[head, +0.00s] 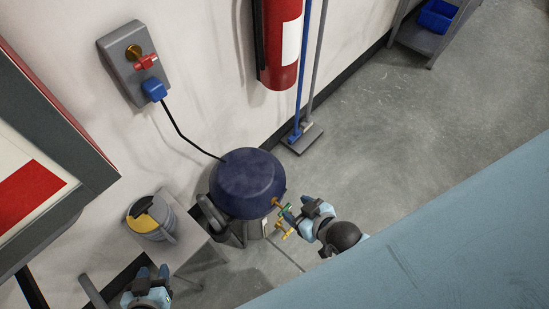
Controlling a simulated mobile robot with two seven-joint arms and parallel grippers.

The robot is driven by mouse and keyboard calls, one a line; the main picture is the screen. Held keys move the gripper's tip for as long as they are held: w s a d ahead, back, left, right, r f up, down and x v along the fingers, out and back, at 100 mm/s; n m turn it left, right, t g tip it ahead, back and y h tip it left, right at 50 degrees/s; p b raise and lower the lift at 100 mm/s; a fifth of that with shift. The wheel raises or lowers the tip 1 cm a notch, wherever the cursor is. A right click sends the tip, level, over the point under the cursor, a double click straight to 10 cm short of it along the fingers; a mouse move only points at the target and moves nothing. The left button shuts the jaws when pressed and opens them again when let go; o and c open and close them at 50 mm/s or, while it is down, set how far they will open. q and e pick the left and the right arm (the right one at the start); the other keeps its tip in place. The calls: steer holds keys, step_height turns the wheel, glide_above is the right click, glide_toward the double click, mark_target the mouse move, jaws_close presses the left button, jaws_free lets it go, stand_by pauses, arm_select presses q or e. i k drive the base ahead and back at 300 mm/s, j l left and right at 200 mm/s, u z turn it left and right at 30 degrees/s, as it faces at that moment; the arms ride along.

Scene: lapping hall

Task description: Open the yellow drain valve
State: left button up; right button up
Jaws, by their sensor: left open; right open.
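The yellow drain valve (284,231) shows as a small yellow handle low on the right side of a dark blue tank (248,182). A brass and green fitting (285,210) sits just above it. My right gripper (299,211) is open, right beside the fitting and the yellow handle. I cannot tell whether a finger touches either one. My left gripper (153,273) is open and empty at the bottom left, well away from the valve. The valve's body and outlet are partly hidden.
A grey stand (185,246) holds a grey and yellow container (150,219) left of the tank. A black cable runs from the tank to a blue plug (154,89) on the wall. A fire extinguisher (281,45) and a broom (302,137) are behind. A light blue surface (430,250) fills the lower right.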

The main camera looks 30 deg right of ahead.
mark_target(288, 233)
steer(key=z, duration=0.4)
steer(key=k, duration=1.05)
